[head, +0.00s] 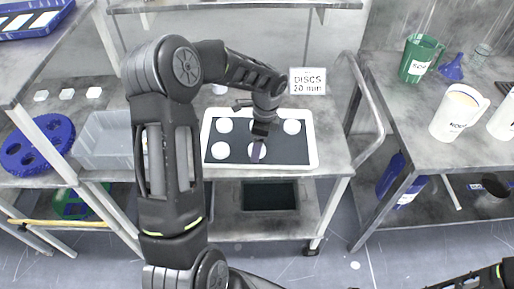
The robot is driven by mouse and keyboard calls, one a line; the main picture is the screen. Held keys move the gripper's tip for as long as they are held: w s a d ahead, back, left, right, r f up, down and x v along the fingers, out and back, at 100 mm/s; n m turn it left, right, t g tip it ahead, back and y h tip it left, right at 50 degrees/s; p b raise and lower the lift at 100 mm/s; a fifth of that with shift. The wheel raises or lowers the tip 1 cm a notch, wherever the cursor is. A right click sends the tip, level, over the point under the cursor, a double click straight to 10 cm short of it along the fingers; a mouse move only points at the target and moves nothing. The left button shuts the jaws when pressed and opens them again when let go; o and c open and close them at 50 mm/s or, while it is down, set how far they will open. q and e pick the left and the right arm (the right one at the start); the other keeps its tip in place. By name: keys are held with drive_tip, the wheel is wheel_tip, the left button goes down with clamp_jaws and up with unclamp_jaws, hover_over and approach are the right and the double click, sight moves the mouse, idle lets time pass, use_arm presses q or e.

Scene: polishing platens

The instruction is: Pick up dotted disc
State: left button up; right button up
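A white-rimmed tray (312,157) with a dark mat lies on the middle cart, and several pale round discs rest on it. One disc sits at back left (225,125), one at back right (291,126), one at front left (220,150). Another disc (257,152) lies at front middle, partly covered by my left gripper (258,144). Dots cannot be made out on any disc at this size. My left gripper points down over the middle of the tray; its finger gap and any contact are unclear. Only a part of my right arm shows at bottom right.
A sign reading "DISCS 20 mm" (308,81) stands behind the tray. A grey bin (104,145) and a blue holed rack (36,146) are at left. A green mug (420,58), a blue funnel (452,68) and a white jug (458,112) stand on the right bench.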

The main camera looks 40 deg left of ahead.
use_arm(q)
drive_tip(key=shift+a+f, duration=0.1)
drive_tip(key=shift+f, duration=0.5)
drive_tip(key=shift+c, duration=0.4)
drive_tip(key=c, duration=1.5)
